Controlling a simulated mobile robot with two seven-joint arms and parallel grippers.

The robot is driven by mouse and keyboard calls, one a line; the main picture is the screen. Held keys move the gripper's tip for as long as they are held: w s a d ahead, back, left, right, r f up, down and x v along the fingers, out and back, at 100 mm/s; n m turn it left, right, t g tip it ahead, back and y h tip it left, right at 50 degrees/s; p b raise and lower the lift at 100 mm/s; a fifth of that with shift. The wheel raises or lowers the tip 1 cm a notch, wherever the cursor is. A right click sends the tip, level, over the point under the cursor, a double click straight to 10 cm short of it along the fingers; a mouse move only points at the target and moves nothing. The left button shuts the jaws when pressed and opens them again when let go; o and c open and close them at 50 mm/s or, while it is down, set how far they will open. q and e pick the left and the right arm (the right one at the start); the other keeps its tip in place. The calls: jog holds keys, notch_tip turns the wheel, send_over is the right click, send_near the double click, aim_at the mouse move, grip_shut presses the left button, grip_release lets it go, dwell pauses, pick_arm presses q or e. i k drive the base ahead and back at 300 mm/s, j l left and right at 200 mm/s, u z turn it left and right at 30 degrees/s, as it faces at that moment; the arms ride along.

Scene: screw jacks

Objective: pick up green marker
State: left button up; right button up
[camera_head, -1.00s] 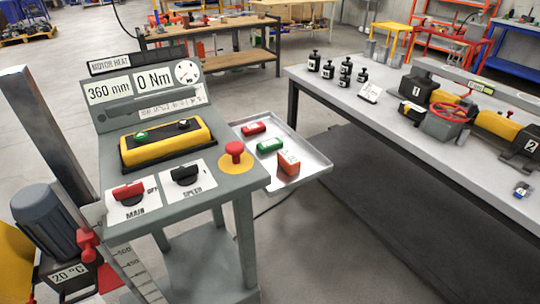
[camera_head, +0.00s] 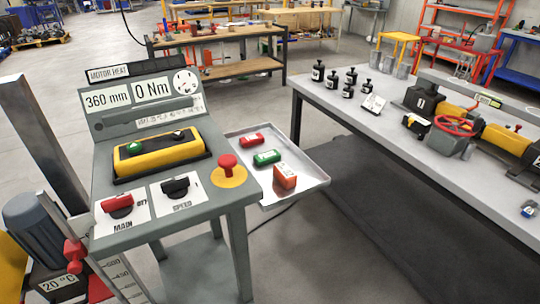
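The green marker (camera_head: 267,158) is a short green block with a white label. It lies on a light metal tray (camera_head: 313,182) at the right side of the grey control console. A red marker (camera_head: 249,140) lies behind it on the tray. Neither of my grippers is in view.
The grey console (camera_head: 205,208) holds a red emergency button (camera_head: 228,163), red and black knobs and a yellow box (camera_head: 160,153). A grey workbench (camera_head: 400,160) with black weights and a screw jack stands to the right.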

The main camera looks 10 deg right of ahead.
aim_at(263, 159)
jog(key=i+l+u, duration=0.15)
jog(key=l+u, duration=0.2)
jog(key=l, duration=0.95)
jog(key=l+u, duration=0.35)
jog(key=l, duration=0.95)
